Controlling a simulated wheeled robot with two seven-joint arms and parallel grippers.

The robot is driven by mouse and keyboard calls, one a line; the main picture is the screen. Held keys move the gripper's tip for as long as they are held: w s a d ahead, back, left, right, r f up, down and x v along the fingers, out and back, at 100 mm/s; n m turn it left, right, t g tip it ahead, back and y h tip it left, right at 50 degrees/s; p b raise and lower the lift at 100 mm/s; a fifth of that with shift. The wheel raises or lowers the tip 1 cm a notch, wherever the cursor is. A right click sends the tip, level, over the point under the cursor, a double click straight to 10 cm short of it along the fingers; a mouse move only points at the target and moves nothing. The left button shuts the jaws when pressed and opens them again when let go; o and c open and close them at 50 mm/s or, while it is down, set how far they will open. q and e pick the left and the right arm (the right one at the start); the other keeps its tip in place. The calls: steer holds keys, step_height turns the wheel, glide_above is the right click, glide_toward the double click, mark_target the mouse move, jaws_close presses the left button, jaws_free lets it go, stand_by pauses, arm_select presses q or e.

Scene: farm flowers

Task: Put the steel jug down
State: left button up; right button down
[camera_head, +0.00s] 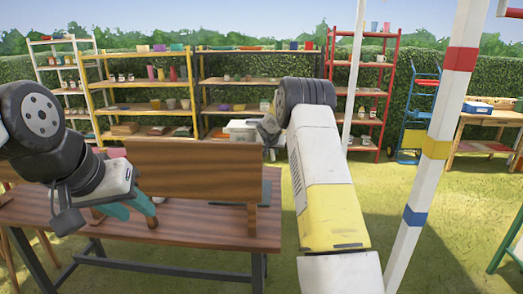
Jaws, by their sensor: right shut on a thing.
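My right arm reaches forward over the right end of the table. Its gripper (269,132) shows only as a grey part beside the dark wrist. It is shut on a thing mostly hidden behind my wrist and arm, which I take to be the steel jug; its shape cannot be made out. My left gripper (72,212) is low over the left part of the wooden table (200,232), near a teal item (118,211). Only one grey finger shows clearly, so I cannot tell how far apart its fingers are.
An upright wooden board (190,168) stands along the table. Behind are a yellow shelf (150,84), a black-framed shelf (215,82) and a red shelf (368,89). A striped pole (437,150) rises at right. A blue hand truck (413,117) and side table (480,128) stand beyond.

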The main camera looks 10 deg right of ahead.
steer(key=c, duration=1.2)
jaws_free()
steer(key=v, duration=1.2)
steer(key=shift+s, duration=0.1)
